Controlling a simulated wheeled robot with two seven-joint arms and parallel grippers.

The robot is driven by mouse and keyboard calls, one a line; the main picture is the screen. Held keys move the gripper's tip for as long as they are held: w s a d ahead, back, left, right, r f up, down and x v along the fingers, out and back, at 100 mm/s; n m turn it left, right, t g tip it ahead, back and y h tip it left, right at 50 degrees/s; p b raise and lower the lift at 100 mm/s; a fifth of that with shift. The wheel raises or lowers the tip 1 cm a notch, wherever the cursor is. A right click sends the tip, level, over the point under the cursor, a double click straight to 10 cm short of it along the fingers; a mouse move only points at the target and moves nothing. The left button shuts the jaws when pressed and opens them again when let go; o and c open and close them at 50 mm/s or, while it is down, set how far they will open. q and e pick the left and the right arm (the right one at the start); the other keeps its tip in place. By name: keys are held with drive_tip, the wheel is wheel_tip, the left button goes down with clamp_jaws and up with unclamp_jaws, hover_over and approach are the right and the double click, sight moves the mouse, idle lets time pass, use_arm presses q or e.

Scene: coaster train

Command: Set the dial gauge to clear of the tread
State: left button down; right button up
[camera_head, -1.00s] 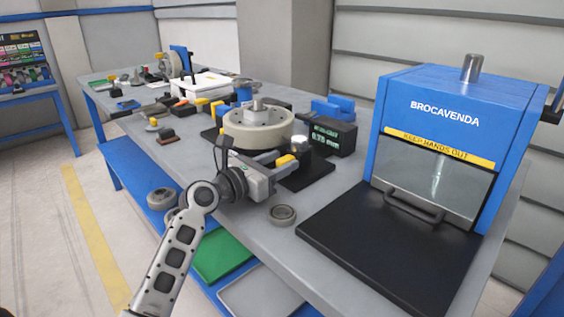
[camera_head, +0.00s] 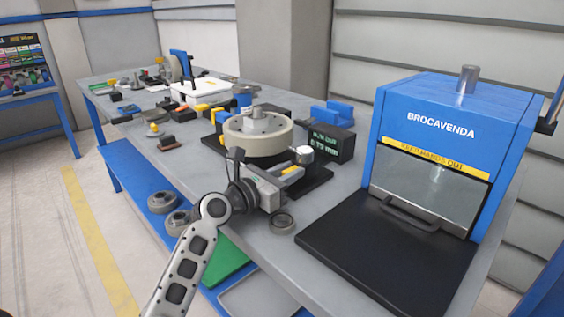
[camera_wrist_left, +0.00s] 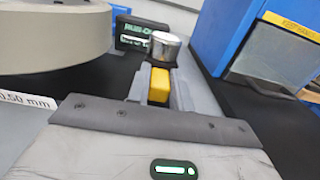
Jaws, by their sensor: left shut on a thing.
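A large cream wheel (camera_head: 257,139) lies flat on a dark stand; its rim shows in the left wrist view (camera_wrist_left: 50,38). The dial gauge's silver round cap (camera_head: 304,153) stands just right of the wheel, apart from it in the head view, and shows in the left wrist view (camera_wrist_left: 166,46). My left gripper (camera_head: 295,169) is beside the wheel, fingers shut at the gauge just below the cap. The fingers hide the exact contact. A yellow part (camera_wrist_left: 160,86) shows between them. A black readout (camera_head: 330,142) stands behind. My right gripper is out of view.
A blue press (camera_head: 440,110) with a black base (camera_head: 385,245) stands to the right. A small grey ring (camera_head: 282,222) lies at the bench's front. Several tools and a white tray (camera_head: 202,92) fill the far left. Grey wheels (camera_head: 163,203) sit on the blue shelf below.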

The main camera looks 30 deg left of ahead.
use_arm(q)
drive_tip(key=shift+s+d+r+p, duration=0.25)
drive_tip(key=shift+d+p, duration=0.1)
drive_tip(key=shift+d, duration=0.25)
drive_tip(key=shift+d+f, duration=0.1)
drive_tip(key=shift+f, duration=0.2)
drive_tip(key=c, duration=1.2)
unclamp_jaws()
drive_tip(key=shift+d, duration=0.1)
drive_tip(key=shift+c, duration=0.2)
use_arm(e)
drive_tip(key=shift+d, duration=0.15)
use_arm(q)
drive_tip(key=shift+s, duration=0.2)
drive_tip(key=v, duration=1.4)
drive_tip(key=shift+s+a+b, duration=0.3)
drive_tip(key=shift+s+a, duration=0.15)
drive_tip(key=shift+s, duration=0.35)
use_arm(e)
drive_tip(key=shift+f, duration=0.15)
